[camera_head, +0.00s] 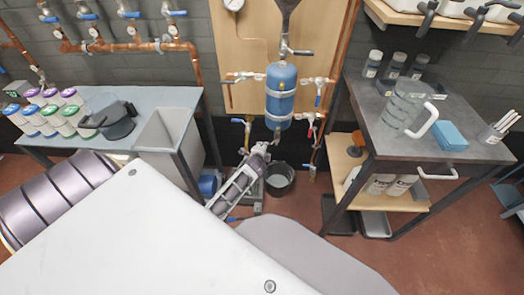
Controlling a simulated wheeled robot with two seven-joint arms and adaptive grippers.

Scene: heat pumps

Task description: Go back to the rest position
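My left gripper (261,149) is small in the middle of the head view, at the far end of my banded grey arm. It is just below the blue tank (281,95) and its lower valves, in front of the wooden panel. Its fingers are too small and too crowded by the pipework behind them to tell whether they are open or shut. I cannot tell whether it touches anything. I see nothing clearly held in it. My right gripper is not in view. A white body part fills the lower part of the view and hides the floor there.
A left bench (75,150) carries several lidded jars and a grey-and-clear container. A black bucket (280,179) is on the floor. Red floor is clear at lower right.

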